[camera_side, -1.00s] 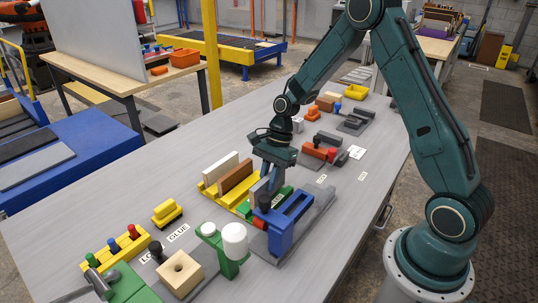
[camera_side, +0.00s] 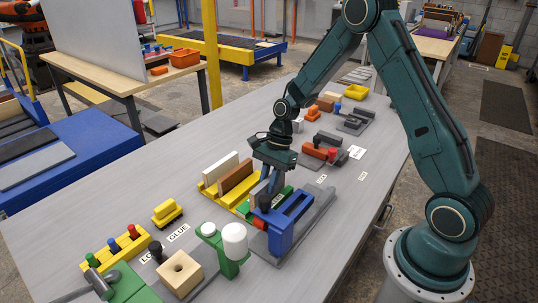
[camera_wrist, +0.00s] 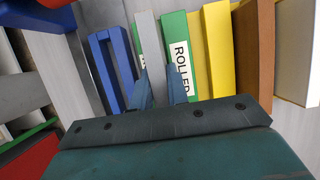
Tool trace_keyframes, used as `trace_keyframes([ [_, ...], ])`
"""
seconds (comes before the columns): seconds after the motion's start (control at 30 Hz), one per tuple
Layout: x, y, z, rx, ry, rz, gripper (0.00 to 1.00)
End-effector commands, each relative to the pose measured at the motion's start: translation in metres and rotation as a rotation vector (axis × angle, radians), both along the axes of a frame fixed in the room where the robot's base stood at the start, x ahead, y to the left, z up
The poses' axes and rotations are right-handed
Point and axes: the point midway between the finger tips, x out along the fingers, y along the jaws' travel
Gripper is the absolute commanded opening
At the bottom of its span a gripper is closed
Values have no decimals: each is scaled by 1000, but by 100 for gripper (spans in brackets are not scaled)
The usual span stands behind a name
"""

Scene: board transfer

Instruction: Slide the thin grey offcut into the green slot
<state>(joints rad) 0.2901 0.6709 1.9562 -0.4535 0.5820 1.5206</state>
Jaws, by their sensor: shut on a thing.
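The thin grey offcut (camera_wrist: 150,40) is a narrow upright strip in the wrist view, with its near end between my gripper's fingertips (camera_wrist: 161,88). Green walls of the green slot (camera_wrist: 174,30) show on both sides of it, the right one bearing a "ROLLED" label. How deep the offcut sits between the walls I cannot tell. In the side view my gripper (camera_side: 271,190) points down at the green slot (camera_side: 246,208), between the yellow rack and the blue frame. It is shut on the offcut, which is mostly hidden there.
A blue frame (camera_side: 288,226) stands close on the near side, on a grey plate. A yellow rack (camera_side: 211,188) with a white board (camera_side: 220,167) and a brown board (camera_side: 236,177) stands close on the far side. A green clamp with a white knob (camera_side: 234,240) stands nearer the camera.

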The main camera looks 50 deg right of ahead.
Motion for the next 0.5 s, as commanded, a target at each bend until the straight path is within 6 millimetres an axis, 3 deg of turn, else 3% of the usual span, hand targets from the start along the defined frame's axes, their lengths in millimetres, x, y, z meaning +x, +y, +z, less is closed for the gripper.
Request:
trace_keyframes([
  [0.5,0,0,-9,0,0,0,0],
])
